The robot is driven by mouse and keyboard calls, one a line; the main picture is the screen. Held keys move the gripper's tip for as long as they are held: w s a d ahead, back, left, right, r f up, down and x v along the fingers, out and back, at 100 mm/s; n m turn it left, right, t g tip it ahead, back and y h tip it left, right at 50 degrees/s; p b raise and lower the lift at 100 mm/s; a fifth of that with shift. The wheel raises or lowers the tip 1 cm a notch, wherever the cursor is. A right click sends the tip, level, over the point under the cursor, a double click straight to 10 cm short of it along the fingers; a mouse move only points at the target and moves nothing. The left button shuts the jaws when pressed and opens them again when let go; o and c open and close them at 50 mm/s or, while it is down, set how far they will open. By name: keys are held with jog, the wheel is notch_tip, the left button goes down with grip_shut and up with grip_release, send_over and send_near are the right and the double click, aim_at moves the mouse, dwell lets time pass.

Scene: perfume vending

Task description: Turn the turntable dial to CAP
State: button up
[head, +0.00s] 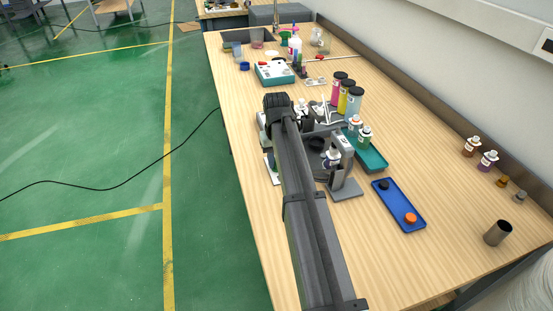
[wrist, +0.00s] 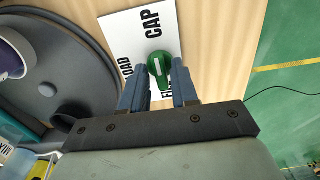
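The green dial (wrist: 160,66) with a short white stripe sits on a white label sheet (wrist: 120,35) in the wrist view. The sheet reads CAP at the top, LOAD at the left and a word partly hidden by my fingers, starting with F, at the bottom. I cannot tell for sure which word the dial points to. My gripper (wrist: 159,82) is open, its two blue fingers on either side of the dial's lower part; contact is not clear. The grey round turntable (wrist: 85,92) lies left of the sheet.
A purple-and-white container (wrist: 14,55) stands on the turntable. In the head view, a grey stand (head: 345,178), a teal tray (head: 372,160) and a blue tray (head: 385,204) are right of my arm.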

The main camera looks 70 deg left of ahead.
jog(key=shift+o, duration=0.8)
notch_tip(320, 180, up, 14)
jog(key=shift+f, duration=0.1)
dwell(0.5)
